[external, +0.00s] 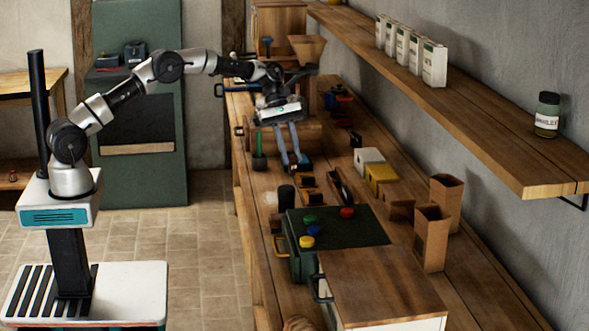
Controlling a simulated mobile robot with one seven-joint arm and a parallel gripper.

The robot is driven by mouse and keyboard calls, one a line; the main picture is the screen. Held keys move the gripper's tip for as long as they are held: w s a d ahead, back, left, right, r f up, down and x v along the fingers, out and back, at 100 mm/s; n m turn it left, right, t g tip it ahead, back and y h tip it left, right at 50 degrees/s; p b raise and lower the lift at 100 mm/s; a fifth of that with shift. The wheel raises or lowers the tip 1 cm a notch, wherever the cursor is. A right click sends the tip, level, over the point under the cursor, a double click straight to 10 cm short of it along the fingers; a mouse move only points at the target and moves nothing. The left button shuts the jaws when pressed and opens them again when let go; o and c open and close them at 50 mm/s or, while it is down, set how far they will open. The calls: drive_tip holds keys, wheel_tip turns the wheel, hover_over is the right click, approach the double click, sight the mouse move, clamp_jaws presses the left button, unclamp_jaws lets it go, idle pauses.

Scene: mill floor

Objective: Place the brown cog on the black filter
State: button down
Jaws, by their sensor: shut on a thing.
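My gripper (293,165) points down over the long wooden bench, its two blue-grey fingers shut on a small dark piece. This appears to be the brown cog, but it is too small and too hidden between the fingertips for its shape to be clear. A short black cylinder (286,197) stands on the bench just below and slightly left of the fingertips. It may be the black filter; I cannot tell for sure. Small brown and black pieces (308,197) lie right beside it.
A dark green box (345,228) with coloured knobs stands nearer the camera, beside a wooden-topped cabinet (380,285). White and yellow blocks (381,174) and open brown cartons (432,237) stand to the right. A shelf (470,118) overhangs the bench's right side. A green-handled tool (259,150) stands left.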

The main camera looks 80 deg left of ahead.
drive_tip(key=shift+s+r+n+h, duration=0.3)
drive_tip(key=shift+r+n, duration=0.2)
drive_tip(key=shift+r, duration=0.05)
wheel_tip(320, 180, up, 7)
drive_tip(key=s+n+t+h+p, duration=0.2)
drive_tip(key=s+n+t+p, duration=0.1)
drive_tip(key=n+t, duration=0.3)
drive_tip(key=shift+n, duration=0.3)
drive_tip(key=shift+w+d+f, duration=0.1)
drive_tip(key=shift+f, duration=2.4)
drive_tip(key=shift+w+d+f, duration=0.1)
drive_tip(key=shift+f, duration=2.4)
drive_tip(key=c, duration=1.5)
unclamp_jaws()
drive_tip(key=shift+a, duration=0.1)
